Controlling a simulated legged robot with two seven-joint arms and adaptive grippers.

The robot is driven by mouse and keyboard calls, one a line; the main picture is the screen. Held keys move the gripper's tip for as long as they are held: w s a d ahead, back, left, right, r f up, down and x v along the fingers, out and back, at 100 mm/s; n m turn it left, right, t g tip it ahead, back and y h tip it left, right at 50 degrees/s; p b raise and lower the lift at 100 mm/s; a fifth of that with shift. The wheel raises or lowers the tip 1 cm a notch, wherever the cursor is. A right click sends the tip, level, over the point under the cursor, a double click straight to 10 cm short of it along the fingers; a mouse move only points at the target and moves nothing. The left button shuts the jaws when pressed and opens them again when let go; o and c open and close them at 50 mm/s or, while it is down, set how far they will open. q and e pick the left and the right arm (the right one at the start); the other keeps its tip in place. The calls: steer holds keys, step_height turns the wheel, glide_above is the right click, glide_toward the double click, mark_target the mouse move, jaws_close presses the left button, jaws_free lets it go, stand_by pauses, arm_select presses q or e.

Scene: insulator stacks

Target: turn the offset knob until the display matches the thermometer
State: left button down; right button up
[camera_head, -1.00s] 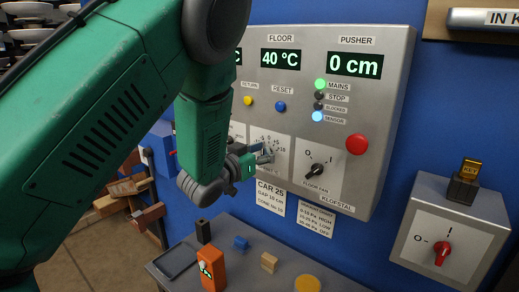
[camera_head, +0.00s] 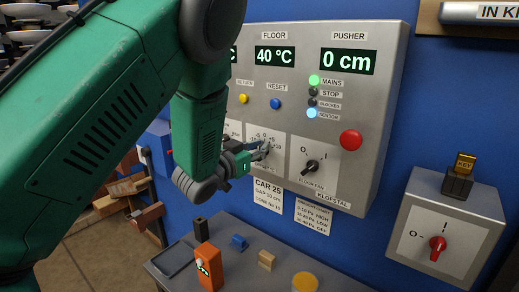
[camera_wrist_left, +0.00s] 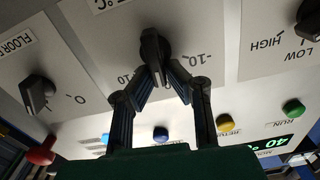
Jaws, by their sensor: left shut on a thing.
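The offset knob (camera_wrist_left: 152,44) is a black pointer knob on a pale plate with a scale marked to -10 and +10. In the wrist view its pointer stands between the two fingers. My left gripper (camera_wrist_left: 156,70) is shut on it; in the head view the left gripper (camera_head: 260,152) covers most of the knob. The floor display (camera_head: 275,56) reads 40 °C. A display to its left is mostly hidden by my arm. An orange handheld device (camera_head: 209,267) with a small lit screen stands on the bench; I cannot read it or tell whether it is the thermometer.
The floor fan knob (camera_head: 312,166) is close right of the gripper. Red (camera_head: 351,140), blue (camera_head: 276,103) and yellow (camera_head: 243,98) buttons sit on the panel. A key box (camera_head: 445,235) is at right. Small blocks lie on the bench (camera_head: 245,280) below.

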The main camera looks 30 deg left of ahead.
arm_select(q)
steer(key=shift+s+f+m+b, duration=0.1)
steer(key=shift+f+m+b, duration=0.3)
steer(key=shift+m, duration=0.2)
steer(key=shift+d+f+m+b, duration=0.1)
steer(key=shift+d+m+b, duration=0.15)
steer(key=shift+m+b, duration=0.5)
steer(key=shift+d+f+m+b, duration=0.15)
steer(key=shift+m+b, duration=0.25)
steer(key=shift+m, duration=0.65)
steer(key=shift+d+r, duration=0.1)
steer(key=c, duration=1.6)
jaws_free()
steer(key=shift+r, duration=0.1)
